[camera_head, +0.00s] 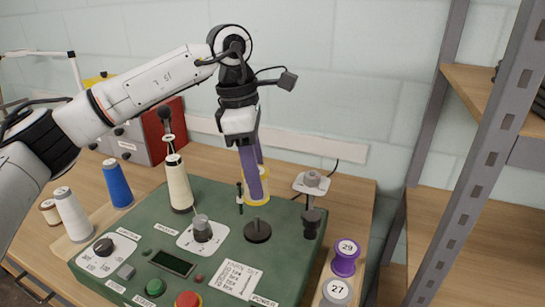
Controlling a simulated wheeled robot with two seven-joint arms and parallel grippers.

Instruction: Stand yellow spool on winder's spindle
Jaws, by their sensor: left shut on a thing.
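My left gripper (255,190) points down, its purple finger in front of the yellow spool (266,188). It is shut on the spool, which is upright and partly hidden behind the finger. The spool is at the back of the green winder (150,222); I cannot tell its height above the top. A black disc with a short peg (257,231), which looks like the winder's spindle, is bare, just in front of and below the spool in the picture. My right gripper is not in view.
A cream cone (178,185) stands on the winder's left, with a grey knob (202,230) nearer. A black post (311,215) with a plate is right of the spindle. Blue (117,185) and white (72,215) spools stand left; a purple spool (345,258) and metal shelf (475,160) are right.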

